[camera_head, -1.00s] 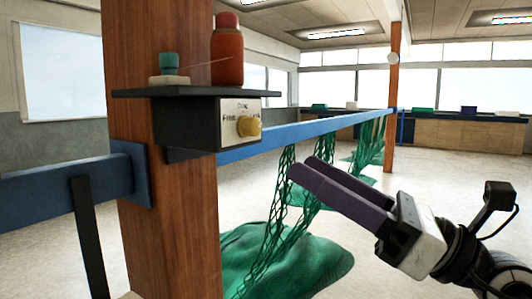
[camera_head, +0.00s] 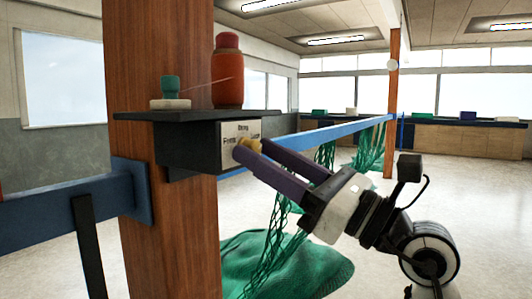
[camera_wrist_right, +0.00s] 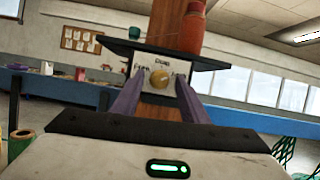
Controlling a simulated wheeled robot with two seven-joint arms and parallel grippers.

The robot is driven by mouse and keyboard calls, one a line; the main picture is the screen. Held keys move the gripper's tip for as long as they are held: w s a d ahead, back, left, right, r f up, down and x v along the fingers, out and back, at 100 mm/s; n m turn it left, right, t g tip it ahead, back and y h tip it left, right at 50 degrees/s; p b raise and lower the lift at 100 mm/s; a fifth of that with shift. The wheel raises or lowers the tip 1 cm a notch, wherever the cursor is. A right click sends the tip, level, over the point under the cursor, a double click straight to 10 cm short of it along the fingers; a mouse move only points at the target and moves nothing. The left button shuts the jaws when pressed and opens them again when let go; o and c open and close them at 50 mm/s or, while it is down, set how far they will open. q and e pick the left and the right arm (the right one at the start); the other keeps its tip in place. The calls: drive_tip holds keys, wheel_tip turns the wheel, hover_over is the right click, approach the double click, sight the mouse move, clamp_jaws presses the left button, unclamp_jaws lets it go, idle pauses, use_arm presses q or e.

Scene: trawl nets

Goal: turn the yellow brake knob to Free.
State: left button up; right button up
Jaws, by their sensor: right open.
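The yellow brake knob (camera_head: 247,147) sits on a white label plate (camera_head: 235,133) on the front of a black box (camera_head: 190,148) fixed to the wooden post. The right gripper (camera_head: 252,146) is open at the knob, its purple fingers pointing at it. In the right wrist view the knob (camera_wrist_right: 159,78) lies between the fingertips (camera_wrist_right: 158,85), with gaps on both sides. The label shows "Free" on the left and a partly hidden word on the right. A finger covers part of the plate and knob in the head view. My left gripper is not in view.
A shelf (camera_head: 135,115) above the box holds an orange bottle (camera_head: 228,78) and a teal-topped spool (camera_head: 169,88). The wooden post (camera_head: 170,240) stands behind. A blue rail (camera_head: 345,131) carries green netting (camera_head: 285,265). The floor at right is open.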

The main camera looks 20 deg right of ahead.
clamp_jaws()
